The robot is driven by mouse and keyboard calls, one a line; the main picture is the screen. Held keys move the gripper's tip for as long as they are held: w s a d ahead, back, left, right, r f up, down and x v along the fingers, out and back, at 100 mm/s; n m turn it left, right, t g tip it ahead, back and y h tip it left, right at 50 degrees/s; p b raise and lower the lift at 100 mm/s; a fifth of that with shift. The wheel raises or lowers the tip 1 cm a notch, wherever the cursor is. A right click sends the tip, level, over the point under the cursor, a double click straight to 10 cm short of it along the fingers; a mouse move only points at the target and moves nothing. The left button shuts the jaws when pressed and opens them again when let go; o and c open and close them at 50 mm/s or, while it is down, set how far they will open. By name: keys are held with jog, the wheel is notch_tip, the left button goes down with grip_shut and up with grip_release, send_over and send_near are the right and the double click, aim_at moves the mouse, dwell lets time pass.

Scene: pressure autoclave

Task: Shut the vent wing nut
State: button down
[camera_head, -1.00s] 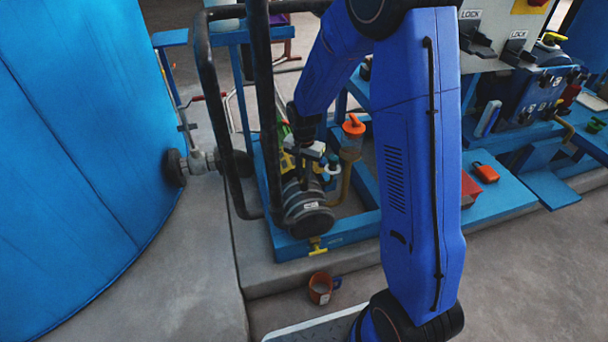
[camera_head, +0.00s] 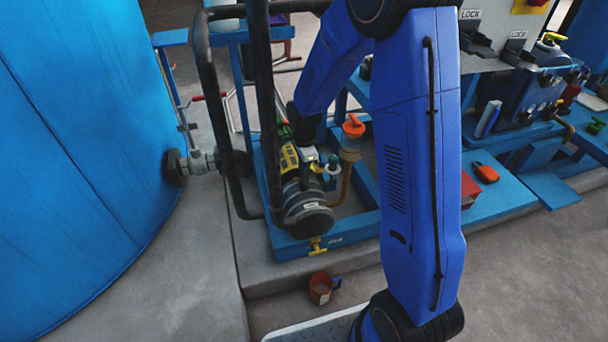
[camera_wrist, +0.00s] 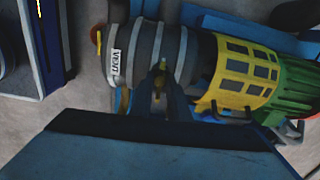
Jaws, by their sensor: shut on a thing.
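The vent wing nut (camera_wrist: 162,66) is a small yellow piece, seen in the wrist view against a grey ribbed cylinder (camera_wrist: 150,42) with a white VENT label (camera_wrist: 115,62). My gripper (camera_wrist: 160,82) has its two dark fingers close together on the nut, at the cylinder's side. Most of the nut is hidden by the fingers. The cylinder is part of a pump-like unit with a yellow grid-marked section (camera_wrist: 240,72) and a green end (camera_wrist: 292,88). In the head view this unit (camera_head: 304,212) lies on a blue frame; the fingers are hard to make out there.
Black upright pipes (camera_head: 265,110) stand just left of the unit. An orange-topped jar (camera_head: 353,127) is close on its right. A yellow valve (camera_head: 318,244) sits at the frame's front, with an orange-brown mug (camera_head: 321,289) on the floor below. A large blue tank (camera_head: 85,170) fills the left.

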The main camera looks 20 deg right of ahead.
jog(key=shift+m, duration=0.4)
jog(key=c, duration=1.7)
grip_release()
notch_tip(320, 180, up, 18)
jog(key=shift+f, duration=0.25)
